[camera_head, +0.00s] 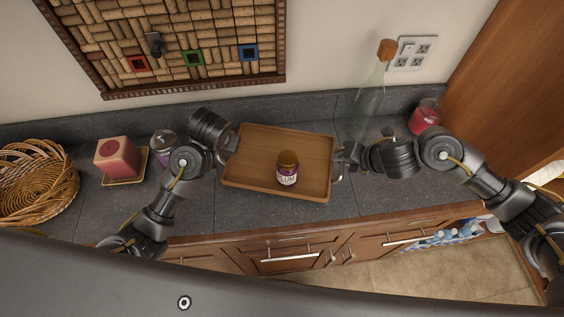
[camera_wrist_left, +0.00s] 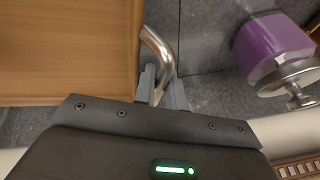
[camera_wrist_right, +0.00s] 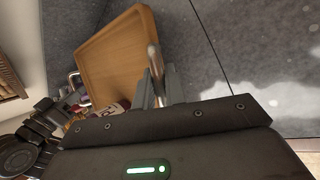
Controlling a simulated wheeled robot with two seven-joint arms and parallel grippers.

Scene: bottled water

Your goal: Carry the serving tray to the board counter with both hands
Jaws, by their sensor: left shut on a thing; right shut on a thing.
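The wooden serving tray (camera_head: 252,137) is at the middle of the dark grey counter, with a metal handle at each end. I cannot tell whether the tray touches the counter.
A wicker basket (camera_head: 38,183), a red candle (camera_head: 118,157) and a purple jar (camera_head: 163,143) stand at left. A clear corked bottle (camera_head: 369,95) and a red candle jar (camera_head: 424,117) stand behind on the right. A cork board (camera_head: 180,40) hangs on the wall.

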